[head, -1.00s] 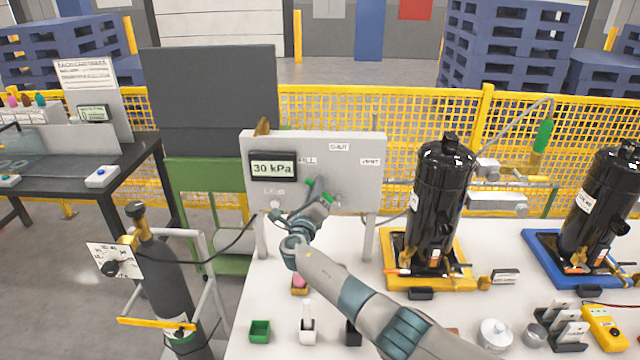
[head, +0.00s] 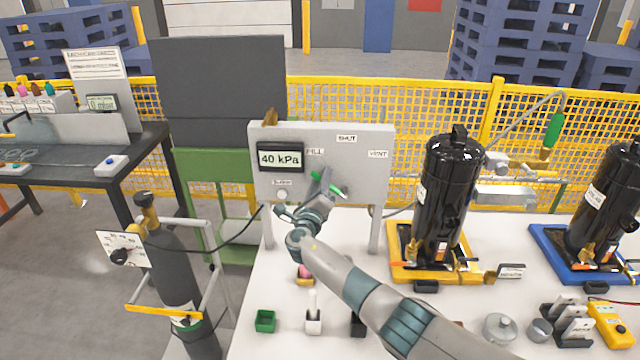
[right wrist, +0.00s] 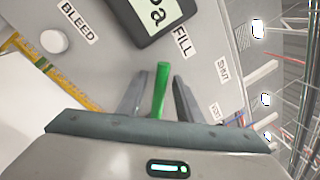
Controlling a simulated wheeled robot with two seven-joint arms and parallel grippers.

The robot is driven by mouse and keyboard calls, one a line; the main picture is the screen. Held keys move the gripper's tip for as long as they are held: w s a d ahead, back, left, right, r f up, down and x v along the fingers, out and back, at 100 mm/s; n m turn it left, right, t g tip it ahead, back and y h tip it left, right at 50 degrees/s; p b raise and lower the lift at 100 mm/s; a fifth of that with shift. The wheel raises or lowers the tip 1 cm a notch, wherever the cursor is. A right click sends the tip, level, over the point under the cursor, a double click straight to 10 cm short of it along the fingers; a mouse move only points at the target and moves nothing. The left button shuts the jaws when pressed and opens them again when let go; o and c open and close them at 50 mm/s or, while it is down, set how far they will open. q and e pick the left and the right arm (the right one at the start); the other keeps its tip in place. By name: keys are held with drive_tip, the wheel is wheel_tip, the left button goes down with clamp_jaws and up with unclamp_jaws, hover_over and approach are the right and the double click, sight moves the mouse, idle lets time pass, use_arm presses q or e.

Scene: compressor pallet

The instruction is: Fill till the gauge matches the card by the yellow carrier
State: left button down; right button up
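The gauge (head: 280,158) on the grey panel (head: 350,160) reads 40 kPa. My right gripper (head: 320,192) is at this lever. In the right wrist view the green lever (right wrist: 161,88) stands between the two fingers of my right gripper (right wrist: 161,90), with small gaps on both sides. The yellow carrier (head: 400,272) holds a black compressor (head: 450,195). A small card (head: 511,271) stands at its right; its writing is too small to read. My left gripper is out of view.
A BLEED button (right wrist: 54,41) sits left of the lever. A gas cylinder (head: 170,265) with a dial stands left of the white table. A green box (head: 265,321) and other small items lie at the front. A blue carrier (head: 560,262) is at right.

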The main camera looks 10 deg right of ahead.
drive_tip(key=shift+s, duration=0.1)
drive_tip(key=b+v, duration=0.2)
drive_tip(key=v, duration=1.5)
drive_tip(key=shift+s+a, duration=0.1)
drive_tip(key=shift+a, duration=0.05)
